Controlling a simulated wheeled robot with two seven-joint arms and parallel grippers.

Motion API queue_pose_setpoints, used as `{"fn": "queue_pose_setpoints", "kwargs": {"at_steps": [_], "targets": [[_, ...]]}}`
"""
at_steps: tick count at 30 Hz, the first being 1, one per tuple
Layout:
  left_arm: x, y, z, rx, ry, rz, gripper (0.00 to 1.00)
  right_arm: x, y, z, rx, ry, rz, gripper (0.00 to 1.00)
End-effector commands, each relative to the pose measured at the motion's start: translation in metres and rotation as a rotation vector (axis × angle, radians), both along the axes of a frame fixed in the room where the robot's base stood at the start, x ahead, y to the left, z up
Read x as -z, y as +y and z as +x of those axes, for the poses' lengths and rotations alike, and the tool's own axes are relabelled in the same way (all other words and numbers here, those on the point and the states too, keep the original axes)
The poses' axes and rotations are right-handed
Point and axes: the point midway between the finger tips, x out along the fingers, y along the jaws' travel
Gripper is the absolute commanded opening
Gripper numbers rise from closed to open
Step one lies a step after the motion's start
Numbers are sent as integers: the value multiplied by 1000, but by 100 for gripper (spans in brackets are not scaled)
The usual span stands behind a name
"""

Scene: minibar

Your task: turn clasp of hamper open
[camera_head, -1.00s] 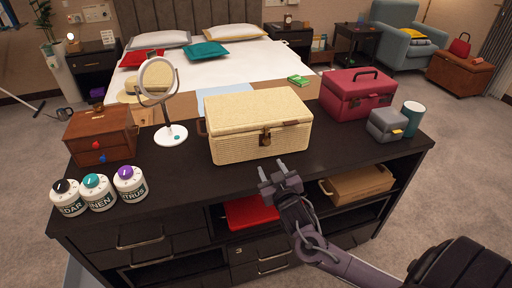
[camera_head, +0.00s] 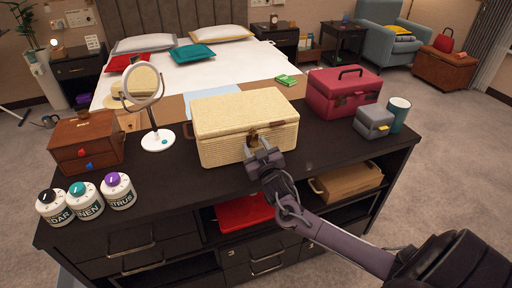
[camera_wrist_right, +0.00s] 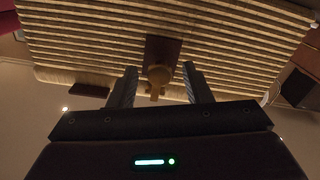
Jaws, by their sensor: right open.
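The hamper (camera_head: 225,112) is a cream woven box with its lid closed, on the dark cabinet top. Its brass clasp (camera_head: 253,137) sits on the front face, partly hidden by my right gripper (camera_head: 262,155). In the right wrist view the clasp (camera_wrist_right: 158,80) hangs from a dark brown plate (camera_wrist_right: 162,50) on the ribbed hamper front (camera_wrist_right: 230,45). My right gripper (camera_wrist_right: 158,85) is open, with one finger on each side of the clasp. I see no finger touching the clasp. My left gripper is not in view.
A white round mirror (camera_head: 157,140) and a brown wooden box (camera_head: 85,150) stand left of the hamper. A dark red case (camera_head: 343,100) and a grey box (camera_head: 373,122) stand right. Several labelled jars (camera_head: 85,200) line the front left edge.

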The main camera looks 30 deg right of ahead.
Motion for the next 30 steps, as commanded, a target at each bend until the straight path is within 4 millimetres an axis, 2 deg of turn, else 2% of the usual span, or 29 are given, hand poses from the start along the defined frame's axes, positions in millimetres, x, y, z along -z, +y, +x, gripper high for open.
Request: {"fn": "queue_pose_setpoints", "kwargs": {"at_steps": [5,15,23,30], "targets": [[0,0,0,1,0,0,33,0,0,0,0,0,0,43],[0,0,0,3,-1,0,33,0,0,0,0,1,0,0],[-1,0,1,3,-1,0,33,0,0,-1,0,-7,27,0],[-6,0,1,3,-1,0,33,0,0,-1,3,-38,145,0]]}}
